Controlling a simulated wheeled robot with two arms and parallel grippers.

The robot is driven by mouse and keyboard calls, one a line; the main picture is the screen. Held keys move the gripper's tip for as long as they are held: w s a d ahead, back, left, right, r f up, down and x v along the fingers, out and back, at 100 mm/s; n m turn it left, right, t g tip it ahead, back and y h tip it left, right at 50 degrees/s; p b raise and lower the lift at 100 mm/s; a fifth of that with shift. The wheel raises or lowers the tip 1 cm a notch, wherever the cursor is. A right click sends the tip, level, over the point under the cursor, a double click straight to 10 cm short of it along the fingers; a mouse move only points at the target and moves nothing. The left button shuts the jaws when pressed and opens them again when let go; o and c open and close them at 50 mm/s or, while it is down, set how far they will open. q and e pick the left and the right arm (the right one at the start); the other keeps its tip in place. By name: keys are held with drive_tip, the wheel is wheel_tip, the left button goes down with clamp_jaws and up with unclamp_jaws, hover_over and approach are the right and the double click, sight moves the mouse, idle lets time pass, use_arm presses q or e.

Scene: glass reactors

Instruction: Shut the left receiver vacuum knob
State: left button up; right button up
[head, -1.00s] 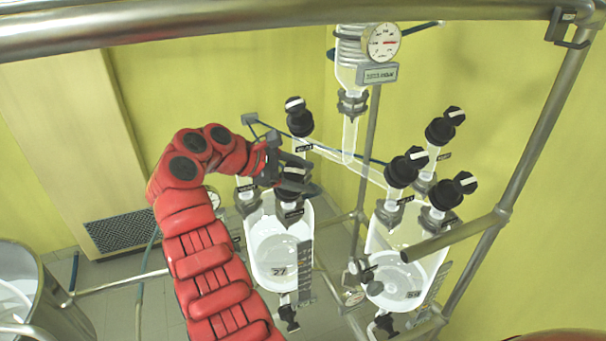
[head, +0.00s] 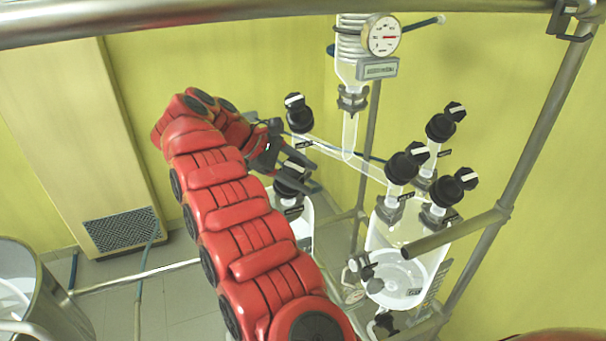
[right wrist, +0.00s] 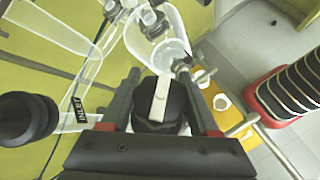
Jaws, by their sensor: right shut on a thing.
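The left receiver (head: 303,222) is a clear glass vessel, mostly hidden behind my red right arm in the head view. My right gripper (head: 300,170) is at the black knobs on top of it. In the right wrist view, its fingers (right wrist: 160,95) are on either side of a black knob (right wrist: 150,125) with a white bar and are shut on it. The white bar runs roughly lengthwise between the fingers. The knob's label is hidden, so I cannot tell whether this is the vacuum knob. My left gripper is out of view.
A black-capped valve knob (head: 299,116) stands just behind the gripper; a black knob (right wrist: 25,118) beside an INLET label shows in the right wrist view. The right receiver (head: 392,275) carries several black knobs. A steel frame post (head: 520,150) stands at right, a gauge (head: 384,36) above.

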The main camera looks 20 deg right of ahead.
drive_tip(key=shift+f, duration=0.1)
drive_tip(key=o, duration=1.4)
